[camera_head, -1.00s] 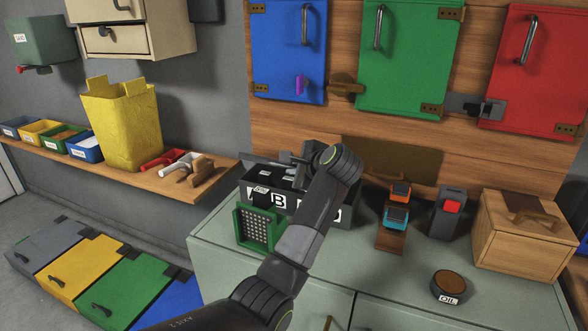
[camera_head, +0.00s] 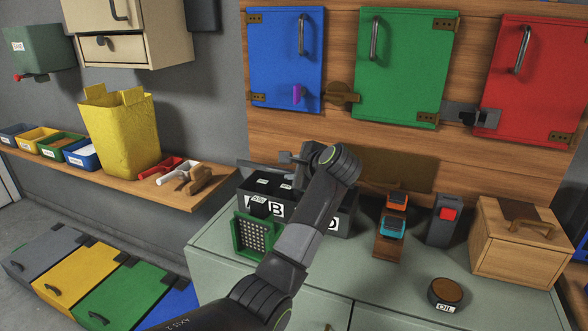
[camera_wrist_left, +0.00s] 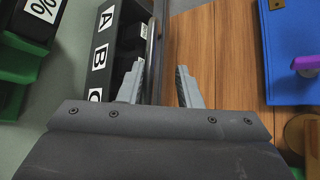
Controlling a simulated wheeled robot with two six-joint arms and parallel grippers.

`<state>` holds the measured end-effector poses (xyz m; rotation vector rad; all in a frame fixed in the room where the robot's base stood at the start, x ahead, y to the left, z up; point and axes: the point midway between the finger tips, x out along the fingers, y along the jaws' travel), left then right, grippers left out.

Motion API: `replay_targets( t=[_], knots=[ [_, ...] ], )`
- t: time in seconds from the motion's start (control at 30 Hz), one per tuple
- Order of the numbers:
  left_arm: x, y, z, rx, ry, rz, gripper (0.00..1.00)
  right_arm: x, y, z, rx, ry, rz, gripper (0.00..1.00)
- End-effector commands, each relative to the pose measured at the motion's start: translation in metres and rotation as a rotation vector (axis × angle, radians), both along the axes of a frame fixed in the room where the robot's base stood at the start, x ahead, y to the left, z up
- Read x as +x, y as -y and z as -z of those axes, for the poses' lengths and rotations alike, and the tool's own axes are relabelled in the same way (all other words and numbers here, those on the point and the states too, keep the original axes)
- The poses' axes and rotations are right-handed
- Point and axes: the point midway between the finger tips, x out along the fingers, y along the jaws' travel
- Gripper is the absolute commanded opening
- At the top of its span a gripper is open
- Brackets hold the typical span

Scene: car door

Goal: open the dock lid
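The dock is a black box (camera_head: 347,222) with white letter labels on the grey-green cabinet top, partly hidden by my left arm. In the left wrist view, the dock (camera_wrist_left: 92,88) shows labels A, B and part of C. A thin, dark, straight edge (camera_wrist_left: 158,40), apparently the dock lid, runs along its wall side. My left gripper (camera_head: 288,161) is above the back of the dock. In the wrist view, the left gripper (camera_wrist_left: 160,85) has its fingers apart, with this edge between them; contact cannot be told. My right gripper is not in view.
A green perforated holder (camera_head: 256,235) stands before the dock. To its right are a stand with orange and turquoise blocks (camera_head: 392,225), a dark device with a red button (camera_head: 444,218), a wooden box (camera_head: 515,245) and an oil tin (camera_head: 445,294). Cabinet doors hang above.

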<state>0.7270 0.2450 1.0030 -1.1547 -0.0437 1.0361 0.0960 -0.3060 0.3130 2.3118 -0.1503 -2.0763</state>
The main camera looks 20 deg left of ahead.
Motion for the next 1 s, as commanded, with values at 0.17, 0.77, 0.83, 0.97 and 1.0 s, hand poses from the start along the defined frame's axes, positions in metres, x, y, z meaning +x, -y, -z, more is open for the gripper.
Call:
replay_targets(
  t=[0.17, 0.77, 0.83, 0.97, 1.0],
  knots=[
    [0.000, 0.000, 0.000, 0.000, 0.000, 0.000, 0.33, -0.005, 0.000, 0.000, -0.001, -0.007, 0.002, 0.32],
    [-0.048, 0.062, -0.038, -0.004, 0.003, 0.005, 0.33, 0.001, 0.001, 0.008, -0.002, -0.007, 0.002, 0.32],
    [-0.058, 0.074, -0.046, -0.003, 0.002, 0.005, 0.33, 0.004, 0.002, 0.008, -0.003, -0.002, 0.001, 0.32],
    [-0.074, 0.093, -0.060, -0.002, 0.002, 0.004, 0.33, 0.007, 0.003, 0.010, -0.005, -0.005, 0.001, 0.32],
    [-0.079, 0.099, -0.064, -0.003, 0.002, 0.004, 0.33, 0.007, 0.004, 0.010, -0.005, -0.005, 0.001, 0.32]
  ],
)
